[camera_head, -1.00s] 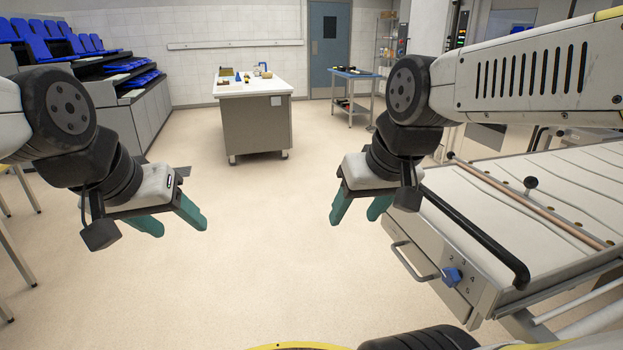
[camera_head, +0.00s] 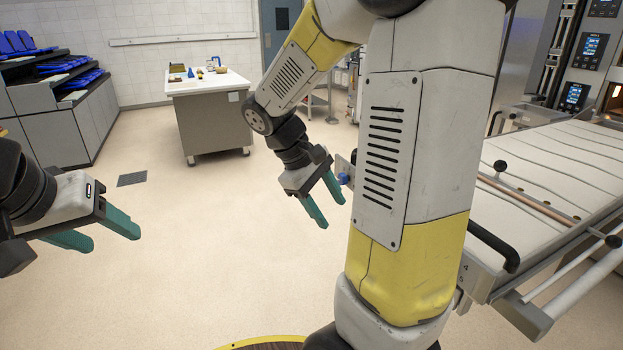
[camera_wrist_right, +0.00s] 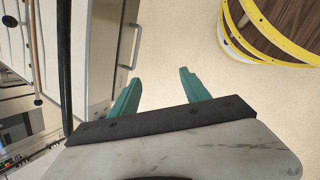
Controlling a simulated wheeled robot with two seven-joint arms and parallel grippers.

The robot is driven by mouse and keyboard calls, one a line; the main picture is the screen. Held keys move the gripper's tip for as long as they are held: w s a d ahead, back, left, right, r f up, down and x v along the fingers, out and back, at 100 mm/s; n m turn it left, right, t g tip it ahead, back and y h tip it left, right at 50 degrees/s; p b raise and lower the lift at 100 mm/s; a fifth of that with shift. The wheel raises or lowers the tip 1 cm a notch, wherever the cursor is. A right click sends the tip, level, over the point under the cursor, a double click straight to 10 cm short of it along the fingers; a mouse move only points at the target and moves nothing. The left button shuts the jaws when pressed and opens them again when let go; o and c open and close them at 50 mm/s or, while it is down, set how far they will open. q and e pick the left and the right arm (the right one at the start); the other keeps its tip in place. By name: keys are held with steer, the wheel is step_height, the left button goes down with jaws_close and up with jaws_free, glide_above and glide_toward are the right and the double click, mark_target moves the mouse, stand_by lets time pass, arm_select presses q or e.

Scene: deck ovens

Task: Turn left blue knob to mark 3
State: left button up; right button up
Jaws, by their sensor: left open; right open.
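A blue knob (camera_head: 343,178) shows in the head view on a grey panel, just right of my right gripper. The mark it points to is too small to read. My right gripper (camera_head: 322,211) is open and empty, with its teal fingers pointing down beside the panel, apart from the knob as far as I can see. It also shows open in the right wrist view (camera_wrist_right: 158,84), where no knob is visible. My right arm hides much of the front panel; a second knob seen there earlier is hidden. My left gripper (camera_head: 114,234) is open and empty at the left edge.
The cloth-topped loader (camera_head: 560,160) with a black handle (camera_head: 490,240) stands at the right. A white-topped table (camera_head: 208,85) stands at the back. The floor between is clear.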

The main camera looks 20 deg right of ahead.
steer(key=w+d+f+n+h, duration=0.2)
steer(key=w+h, duration=0.2)
steer(key=w, duration=0.1)
steer(key=w+d+f+n+h, duration=0.2)
steer(key=w+h, duration=0.2)
steer(key=n+t+h, duration=0.2)
steer(key=n+h, duration=0.3)
glide_toward(340, 181)
steer(key=shift+t, duration=0.4)
steer(key=d, duration=0.8)
steer(key=shift+w+d+r, duration=0.15)
jaws_close()
